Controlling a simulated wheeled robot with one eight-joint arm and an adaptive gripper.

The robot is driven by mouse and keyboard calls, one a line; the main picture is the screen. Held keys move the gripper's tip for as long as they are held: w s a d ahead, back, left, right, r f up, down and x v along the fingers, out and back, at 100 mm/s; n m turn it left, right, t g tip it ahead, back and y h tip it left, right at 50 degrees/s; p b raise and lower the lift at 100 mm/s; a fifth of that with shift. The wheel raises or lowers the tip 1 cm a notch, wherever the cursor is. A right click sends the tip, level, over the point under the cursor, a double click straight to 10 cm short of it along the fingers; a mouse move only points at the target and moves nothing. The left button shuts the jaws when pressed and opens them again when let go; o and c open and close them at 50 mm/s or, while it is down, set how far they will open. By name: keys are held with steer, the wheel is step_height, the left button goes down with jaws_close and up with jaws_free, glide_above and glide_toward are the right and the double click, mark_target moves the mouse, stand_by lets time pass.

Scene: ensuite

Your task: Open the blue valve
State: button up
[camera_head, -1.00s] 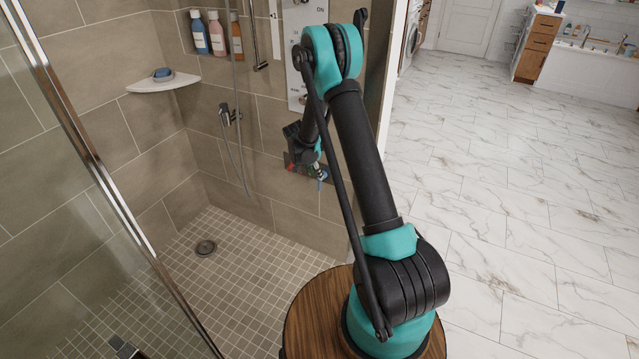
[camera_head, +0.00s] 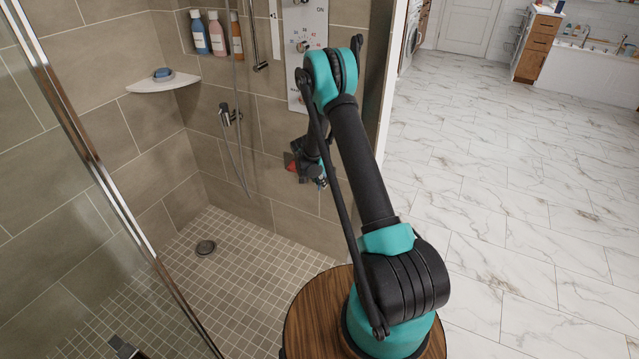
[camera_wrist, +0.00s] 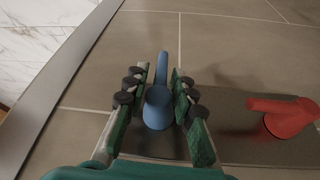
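The blue valve (camera_wrist: 157,104) is in the middle of the wrist view, with its lever pointing up in the picture. My gripper (camera_wrist: 160,85) is open, with one finger on each side of the blue valve. I cannot tell whether either finger touches it. In the head view only a small bit of the blue valve (camera_head: 321,183) shows below my gripper (camera_head: 306,163); the arm hides most of it. A red valve (camera_wrist: 283,118) is to the right in the wrist view, its lever pointing left, and a bit of it (camera_head: 291,167) shows in the head view.
Both valves are mounted on a dark plate (camera_wrist: 245,150) on the tiled shower wall. A metal edge strip (camera_wrist: 62,85) runs along the left in the wrist view. A glass screen frame (camera_head: 105,185) stands left. A shower hose (camera_head: 236,165) hangs left of my gripper.

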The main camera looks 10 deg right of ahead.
jaws_close()
steer(key=g+h, duration=0.1)
steer(key=h, duration=0.1)
steer(key=n+g+h, duration=0.1)
steer(key=h, duration=0.1)
steer(key=shift+s+d, duration=0.15)
steer(key=shift+d, duration=0.05)
steer(key=g+h, duration=0.2)
steer(key=h, duration=0.1)
steer(key=n+h, duration=0.1)
steer(key=shift+s+d+r+g, duration=0.2)
steer(key=shift+d+r+g, duration=0.05)
steer(key=shift+r+g, duration=0.15)
steer(key=shift+h, duration=0.3)
steer(key=shift+o, duration=1.7)
jaws_free()
